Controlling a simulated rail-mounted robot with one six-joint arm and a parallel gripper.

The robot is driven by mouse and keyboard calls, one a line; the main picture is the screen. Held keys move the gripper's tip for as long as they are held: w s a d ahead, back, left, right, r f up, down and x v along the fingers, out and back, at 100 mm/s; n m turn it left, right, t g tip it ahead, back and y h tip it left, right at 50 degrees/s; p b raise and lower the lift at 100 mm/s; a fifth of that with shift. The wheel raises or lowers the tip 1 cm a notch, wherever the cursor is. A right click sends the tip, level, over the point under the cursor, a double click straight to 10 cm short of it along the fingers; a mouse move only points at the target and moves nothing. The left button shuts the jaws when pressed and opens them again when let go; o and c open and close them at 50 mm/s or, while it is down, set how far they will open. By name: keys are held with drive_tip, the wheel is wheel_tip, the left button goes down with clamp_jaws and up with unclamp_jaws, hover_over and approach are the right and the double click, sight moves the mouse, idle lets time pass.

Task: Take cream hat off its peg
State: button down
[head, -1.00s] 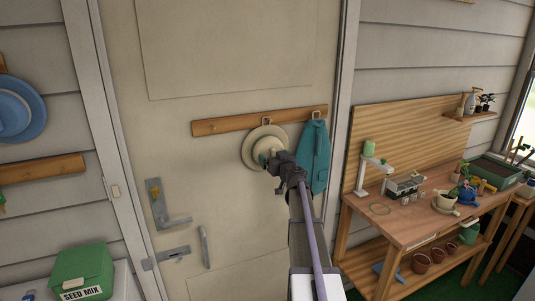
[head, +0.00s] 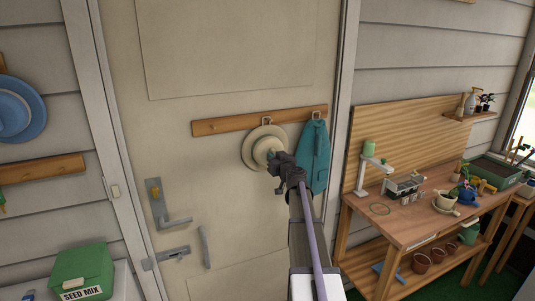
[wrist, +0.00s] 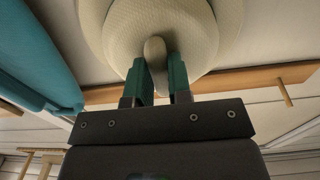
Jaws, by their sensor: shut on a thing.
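The cream hat (head: 250,145) hangs flat against the door from the wooden peg rail (head: 222,124), with a small loop at its top at a peg. My gripper (head: 270,158) is at the front of the hat's crown, on its right side. In the wrist view the hat (wrist: 200,25) fills the top middle. The green fingers of my gripper (wrist: 158,78) are shut on a greyish knob-like part at the front of the hat's crown. The hat's lower right brim is partly hidden behind my gripper in the head view.
A teal garment (head: 315,155) hangs close to the right of the hat, and shows at left in the wrist view (wrist: 35,60). A door handle (head: 175,220) is below left. A blue hat (head: 20,108) hangs far left. A potting bench (head: 420,220) stands right.

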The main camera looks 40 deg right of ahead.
idle(0.5)
drive_tip(key=shift+r+p, duration=0.35)
drive_tip(key=r+p+v, duration=0.1)
drive_tip(key=v, duration=0.8)
drive_tip(key=shift+r+p, duration=0.3)
idle(0.5)
